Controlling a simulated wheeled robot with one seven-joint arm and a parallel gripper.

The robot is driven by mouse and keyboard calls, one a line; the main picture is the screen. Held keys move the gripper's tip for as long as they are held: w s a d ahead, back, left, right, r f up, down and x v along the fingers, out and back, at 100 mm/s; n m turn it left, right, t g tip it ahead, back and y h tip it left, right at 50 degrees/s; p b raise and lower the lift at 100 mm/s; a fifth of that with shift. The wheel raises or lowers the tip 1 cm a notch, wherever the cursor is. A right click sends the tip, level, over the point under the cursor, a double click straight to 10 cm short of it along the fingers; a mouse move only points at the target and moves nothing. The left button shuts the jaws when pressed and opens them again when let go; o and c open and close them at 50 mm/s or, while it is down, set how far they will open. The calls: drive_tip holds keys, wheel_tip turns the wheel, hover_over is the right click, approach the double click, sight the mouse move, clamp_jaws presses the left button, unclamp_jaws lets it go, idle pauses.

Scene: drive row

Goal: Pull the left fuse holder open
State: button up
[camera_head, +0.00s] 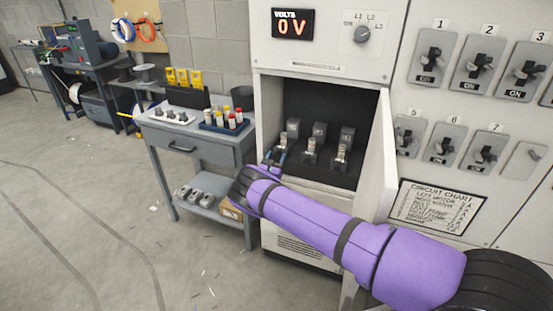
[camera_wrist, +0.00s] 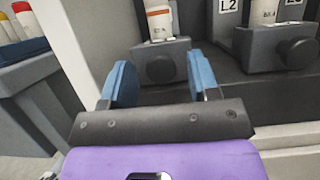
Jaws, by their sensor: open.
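The left fuse holder (camera_head: 284,141) is the leftmost of three dark holders in the open cabinet bay. In the wrist view the left fuse holder (camera_wrist: 146,58) is a grey block with a round black knob (camera_wrist: 160,68) and a white fuse with an orange band (camera_wrist: 157,20) above it. My gripper (camera_wrist: 160,80) is open and empty, its blue fingers to the left and right of the knob in the picture. I cannot tell whether the fingertips reach the knob. In the head view my gripper (camera_head: 275,157) is at the bay's left edge, partly hiding the left holder's lower part.
The middle holder (camera_wrist: 280,55), by the L2 label, is close right of my gripper. The bay's open door (camera_head: 379,160) stands on the right. A side table (camera_head: 190,135) with a tray of fuses (camera_head: 222,125) is on the left. The meter (camera_head: 293,24) reads 0 V.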

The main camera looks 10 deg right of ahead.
clamp_jaws()
drive_tip(key=s+a, duration=0.5)
drive_tip(key=s, duration=0.2)
drive_tip(key=shift+s, duration=0.2)
drive_tip(key=shift+a, duration=0.1)
unclamp_jaws()
drive_tip(key=shift+a, duration=0.1)
drive_tip(key=v, duration=1)
drive_tip(key=shift+s+f, duration=0.2)
drive_tip(key=shift+s, duration=0.05)
